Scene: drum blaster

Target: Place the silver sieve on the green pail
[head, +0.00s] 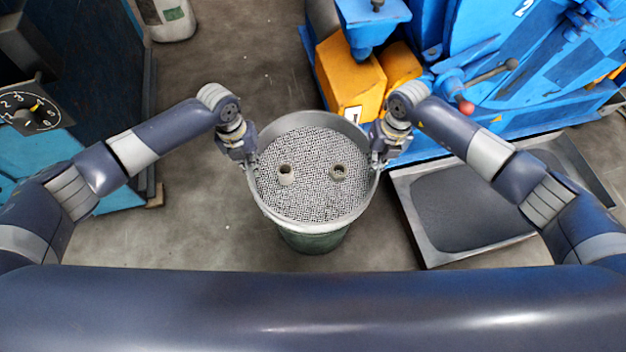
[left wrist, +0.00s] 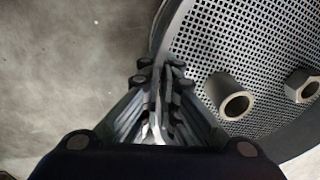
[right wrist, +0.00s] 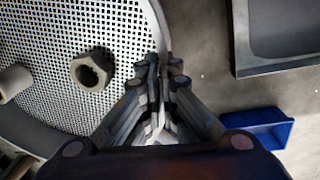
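The silver sieve (head: 312,200) is a round perforated pan with a raised grey rim, seen over the green pail (head: 314,241). The pail shows only as a dark green wall below the sieve's near edge; I cannot tell whether the two touch. Two metal parts, a tube (head: 287,175) and a nut (head: 338,172), lie on the mesh. My left gripper (head: 248,166) is shut on the sieve's left rim; the rim passes between its fingers in the left wrist view (left wrist: 158,90). My right gripper (head: 377,162) is shut on the right rim, as the right wrist view shows (right wrist: 161,85).
A grey tray (head: 412,215) with a dark bed lies on the floor at the right. Blue machinery (head: 520,80) and orange blocks (head: 350,78) stand behind. A blue bin (right wrist: 262,125) shows in the right wrist view. Floor left of the pail is clear.

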